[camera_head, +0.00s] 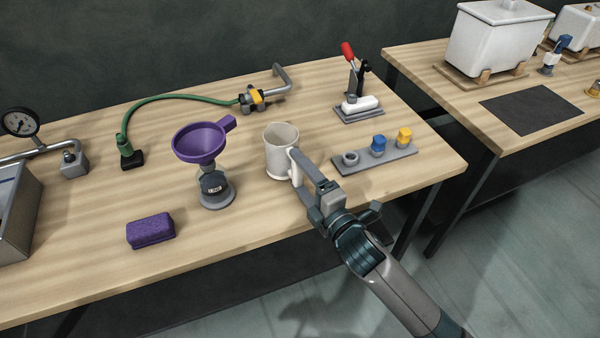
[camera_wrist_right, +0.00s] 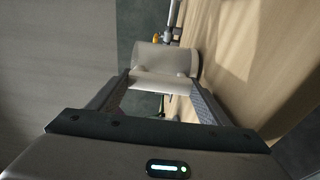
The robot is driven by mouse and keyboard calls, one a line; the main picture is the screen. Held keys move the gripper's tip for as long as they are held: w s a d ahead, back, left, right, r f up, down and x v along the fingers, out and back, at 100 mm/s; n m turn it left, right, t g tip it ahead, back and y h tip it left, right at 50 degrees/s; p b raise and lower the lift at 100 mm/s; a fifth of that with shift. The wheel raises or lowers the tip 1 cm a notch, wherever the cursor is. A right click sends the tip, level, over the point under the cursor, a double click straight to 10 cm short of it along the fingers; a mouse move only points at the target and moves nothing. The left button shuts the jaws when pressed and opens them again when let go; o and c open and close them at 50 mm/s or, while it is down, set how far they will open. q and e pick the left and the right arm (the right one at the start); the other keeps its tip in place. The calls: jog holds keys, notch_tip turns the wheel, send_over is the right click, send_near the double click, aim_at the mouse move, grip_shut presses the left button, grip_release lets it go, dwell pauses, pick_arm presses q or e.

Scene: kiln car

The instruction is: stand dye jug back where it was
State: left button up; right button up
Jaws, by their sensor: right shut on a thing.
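The dye jug is a pale grey-white cylinder (camera_head: 280,153), upright near the middle of the wooden table (camera_head: 100,275). My right gripper (camera_head: 303,170) comes in from the front right and is shut on the jug's handle. In the right wrist view the jug (camera_wrist_right: 165,56) lies straight ahead, its handle (camera_wrist_right: 162,85) between the two fingers (camera_wrist_right: 160,100). I cannot tell whether the jug's base touches the table or is slightly above it. My left gripper is not in view.
A purple funnel (camera_head: 203,142) on a stand is left of the jug. A purple sponge (camera_head: 150,231) lies front left. A grey rack (camera_head: 375,158) with blue and yellow caps is close right. A red-handled clamp (camera_head: 355,85) and green hose (camera_head: 185,99) are behind.

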jog(key=shift+f, duration=0.35)
dwell(0.4)
jog(key=o, duration=1.9)
jog(key=shift+f, duration=0.1)
jog(key=shift+s+f, duration=0.2)
jog(key=shift+f, duration=0.15)
jog(key=shift+s, duration=0.1)
jog(key=shift+p+v, duration=0.4)
jog(key=shift+v, duration=1.6)
jog(key=shift+p+v, duration=0.35)
jog(key=shift+v, duration=1.45)
jog(key=shift+d, duration=0.1)
